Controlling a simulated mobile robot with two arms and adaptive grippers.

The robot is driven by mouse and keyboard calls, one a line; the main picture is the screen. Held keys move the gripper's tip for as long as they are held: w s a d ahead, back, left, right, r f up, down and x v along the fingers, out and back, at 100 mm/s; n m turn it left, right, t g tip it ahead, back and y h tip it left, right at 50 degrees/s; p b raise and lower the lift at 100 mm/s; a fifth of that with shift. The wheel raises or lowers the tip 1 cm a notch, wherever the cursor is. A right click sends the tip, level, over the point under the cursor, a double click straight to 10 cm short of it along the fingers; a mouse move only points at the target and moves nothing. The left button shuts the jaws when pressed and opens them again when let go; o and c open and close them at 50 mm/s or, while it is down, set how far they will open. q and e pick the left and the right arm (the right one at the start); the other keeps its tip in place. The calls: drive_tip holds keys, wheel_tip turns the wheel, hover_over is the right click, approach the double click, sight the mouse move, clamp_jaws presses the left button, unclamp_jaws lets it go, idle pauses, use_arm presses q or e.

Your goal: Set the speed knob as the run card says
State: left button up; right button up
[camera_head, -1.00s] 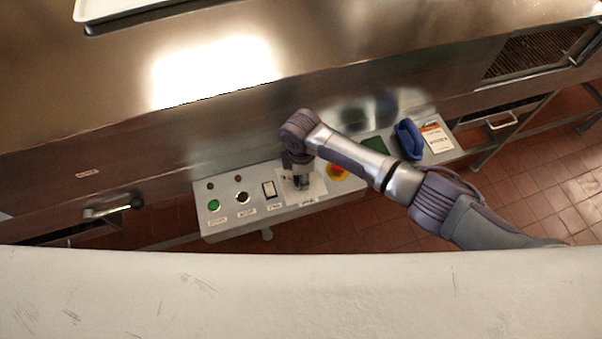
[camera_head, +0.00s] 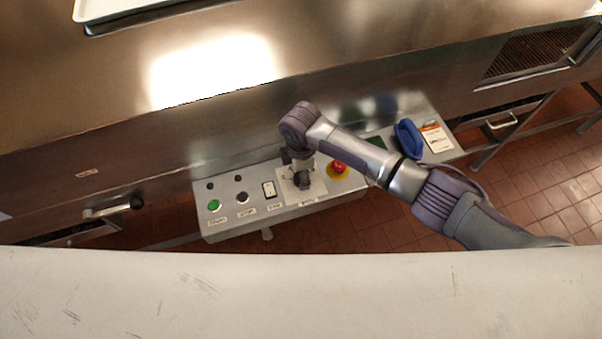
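My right gripper (camera_head: 302,184) points down over the pale square plate (camera_head: 317,187) of the speed knob on the grey control panel. The knob is hidden under the gripper, so its setting cannot be read. I cannot tell whether the fingers are closed on it. The run card (camera_head: 436,139), white with an orange band, lies at the panel's right end; its print is too small to read. My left gripper is not in view.
Left of the plate are a green button (camera_head: 214,205), a black button (camera_head: 242,198) and a rocker switch (camera_head: 269,189). Right of it are a red stop button (camera_head: 338,167) and a blue item (camera_head: 408,139). A lever handle (camera_head: 113,209) sticks out at left.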

wheel_tip(320, 180, up, 10)
idle(0.3)
idle(0.4)
